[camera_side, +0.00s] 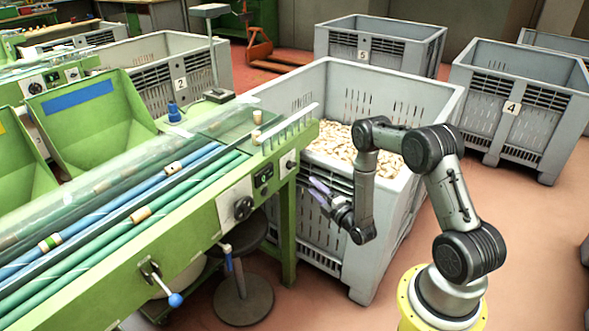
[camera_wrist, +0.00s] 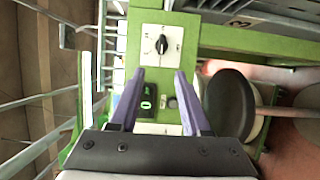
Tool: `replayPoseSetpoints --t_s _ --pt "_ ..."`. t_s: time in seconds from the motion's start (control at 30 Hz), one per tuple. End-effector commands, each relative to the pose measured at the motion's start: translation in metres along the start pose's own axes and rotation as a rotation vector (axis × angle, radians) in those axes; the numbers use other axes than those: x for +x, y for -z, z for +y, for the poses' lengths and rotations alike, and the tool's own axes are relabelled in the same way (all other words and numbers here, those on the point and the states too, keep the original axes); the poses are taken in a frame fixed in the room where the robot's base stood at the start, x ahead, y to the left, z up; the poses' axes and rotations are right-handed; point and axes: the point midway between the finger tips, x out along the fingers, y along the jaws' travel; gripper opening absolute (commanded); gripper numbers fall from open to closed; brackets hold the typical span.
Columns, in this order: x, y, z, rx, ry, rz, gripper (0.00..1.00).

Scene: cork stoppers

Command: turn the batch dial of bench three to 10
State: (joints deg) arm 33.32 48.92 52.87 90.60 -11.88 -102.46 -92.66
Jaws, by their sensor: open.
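Bench three (camera_side: 150,235) is the green bench in the side view. A second white plate (camera_wrist: 158,129) is partly hidden by my gripper. I cannot read which is the batch dial. My gripper (camera_side: 318,191) is open and empty in front of the panel; its purple fingers also show in the wrist view (camera_wrist: 159,75).
A black box with a green-lit display (camera_wrist: 148,98) and a dark knob (camera_wrist: 172,102) sit between the plates. A stool (camera_side: 243,298) stands under the bench. A grey crate of corks (camera_side: 405,95) is close behind my gripper. A blue-tipped lever (camera_side: 174,299) sticks out lower left.

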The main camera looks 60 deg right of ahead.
Motion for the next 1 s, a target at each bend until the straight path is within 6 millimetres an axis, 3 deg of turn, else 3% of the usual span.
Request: replayPoseSetpoints --t_s 0.17,0.7,1.0 --pt "0.008 -0.007 -0.003 0.001 0.004 -0.014 0.47" --pt "0.106 -0.008 -0.003 0.002 0.003 -0.013 0.47" --pt "0.135 -0.008 -0.003 0.002 0.006 -0.013 0.47"
